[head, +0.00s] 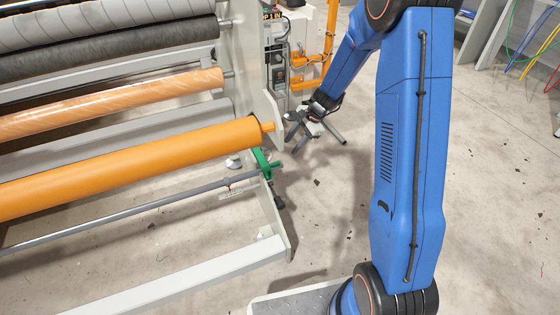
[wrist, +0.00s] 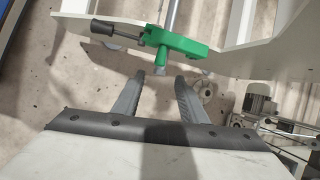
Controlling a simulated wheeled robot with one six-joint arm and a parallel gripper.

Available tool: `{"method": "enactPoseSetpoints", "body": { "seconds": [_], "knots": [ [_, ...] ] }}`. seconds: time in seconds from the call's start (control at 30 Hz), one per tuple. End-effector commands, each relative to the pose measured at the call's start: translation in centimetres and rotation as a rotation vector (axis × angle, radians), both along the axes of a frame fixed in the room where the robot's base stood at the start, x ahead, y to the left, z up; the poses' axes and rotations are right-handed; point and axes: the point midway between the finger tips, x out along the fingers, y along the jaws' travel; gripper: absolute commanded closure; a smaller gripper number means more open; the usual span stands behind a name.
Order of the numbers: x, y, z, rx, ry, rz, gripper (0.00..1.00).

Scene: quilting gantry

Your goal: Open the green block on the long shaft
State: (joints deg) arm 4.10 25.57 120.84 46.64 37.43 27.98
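The green block (head: 263,164) sits near the right end of the long grey shaft (head: 130,216), beside the machine's side plate. In the wrist view the green block (wrist: 182,43) lies ahead of the fingertips, with a dark-handled lever (wrist: 108,28) sticking out to its left. The shaft (wrist: 171,14) runs up from the block. A short green stub points down from the block toward the gap between my fingers. My gripper (head: 318,124) is open and empty, to the upper right of the block in the head view. In the wrist view its two fingers (wrist: 152,88) are spread apart, not touching the block.
An orange roller (head: 130,167) lies above the shaft, with more rollers behind it. The white side plate (head: 262,105) and lower frame bar (head: 190,280) bound the machine. A motor (wrist: 258,105) shows at right in the wrist view. Open floor (head: 490,200) lies to the right.

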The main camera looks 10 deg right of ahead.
Motion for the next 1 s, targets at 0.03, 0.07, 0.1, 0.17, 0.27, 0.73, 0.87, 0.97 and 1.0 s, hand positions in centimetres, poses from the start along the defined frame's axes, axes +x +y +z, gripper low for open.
{"method": "enactPoseSetpoints", "body": {
  "seconds": [0.03,0.07,0.1,0.17,0.27,0.73,0.87,0.97,1.0],
  "knots": [
    [0.0,0.4,-0.9,0.001,0.004,0.001,0.61],
    [0.1,0.7,-1.4,0.001,0.004,0.0,0.61],
    [0.2,1.0,-2.1,0.0,0.004,0.002,0.61],
    [0.3,1.5,-3.0,0.0,0.003,0.0,0.61],
    [0.5,2.2,-4.6,0.0,0.003,0.0,0.61],
    [1.3,4.9,-10.0,0.0,0.001,0.0,0.61],
    [1.4,5.1,-10.4,0.0,0.001,0.0,0.61],
    [1.4,5.1,-10.5,0.0,0.001,0.0,0.61],
    [1.4,5.1,-10.5,0.0,0.001,0.0,0.61]
  ]
}}
